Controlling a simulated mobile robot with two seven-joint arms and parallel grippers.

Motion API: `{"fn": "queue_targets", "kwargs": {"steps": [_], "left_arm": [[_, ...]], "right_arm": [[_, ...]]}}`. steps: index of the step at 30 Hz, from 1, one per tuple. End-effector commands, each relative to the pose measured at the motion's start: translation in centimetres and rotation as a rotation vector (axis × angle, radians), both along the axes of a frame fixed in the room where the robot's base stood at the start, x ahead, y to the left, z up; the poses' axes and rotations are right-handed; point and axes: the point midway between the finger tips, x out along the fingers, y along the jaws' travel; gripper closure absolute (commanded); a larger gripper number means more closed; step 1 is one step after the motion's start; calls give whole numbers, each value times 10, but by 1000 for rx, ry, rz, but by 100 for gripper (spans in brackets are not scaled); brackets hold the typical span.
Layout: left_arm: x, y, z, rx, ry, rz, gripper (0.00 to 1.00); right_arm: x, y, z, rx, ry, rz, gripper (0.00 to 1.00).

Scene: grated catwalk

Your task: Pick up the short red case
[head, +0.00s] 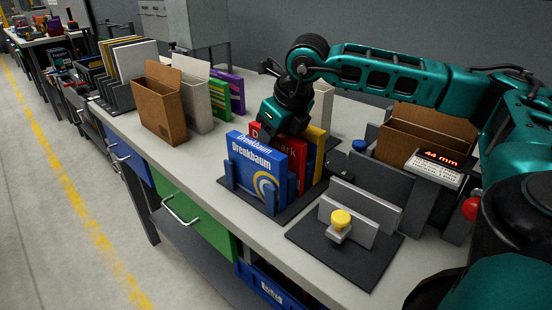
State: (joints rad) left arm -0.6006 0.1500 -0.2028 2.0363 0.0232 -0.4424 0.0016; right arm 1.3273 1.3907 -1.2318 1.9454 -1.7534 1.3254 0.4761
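The short red case (294,150) stands upright between a blue case (252,160) marked "Drenkbaum" and a yellow case (317,143) in a small dark rack (268,208) on the bench. The blue case hides much of its lower front. My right gripper (278,130) comes in from the right and points down at the top edge of the red case, covering part of it. Its fingertips are largely hidden, so I cannot tell whether they grip the case. My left gripper is not in view.
A press with a yellow knob (341,220) stands right of the rack on a dark plate. A brown box (412,135) and a display reading 44 mm (438,168) are at the right. Brown and white file holders (160,115) stand left. The bench front (205,170) is clear.

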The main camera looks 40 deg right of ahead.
Motion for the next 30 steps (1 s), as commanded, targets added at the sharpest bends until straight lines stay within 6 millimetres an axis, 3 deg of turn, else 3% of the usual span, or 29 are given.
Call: {"fn": "queue_targets", "kwargs": {"steps": [30], "left_arm": [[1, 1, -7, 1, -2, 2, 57]], "right_arm": [[0, 0, -5, 1, 1, 0, 54]]}}
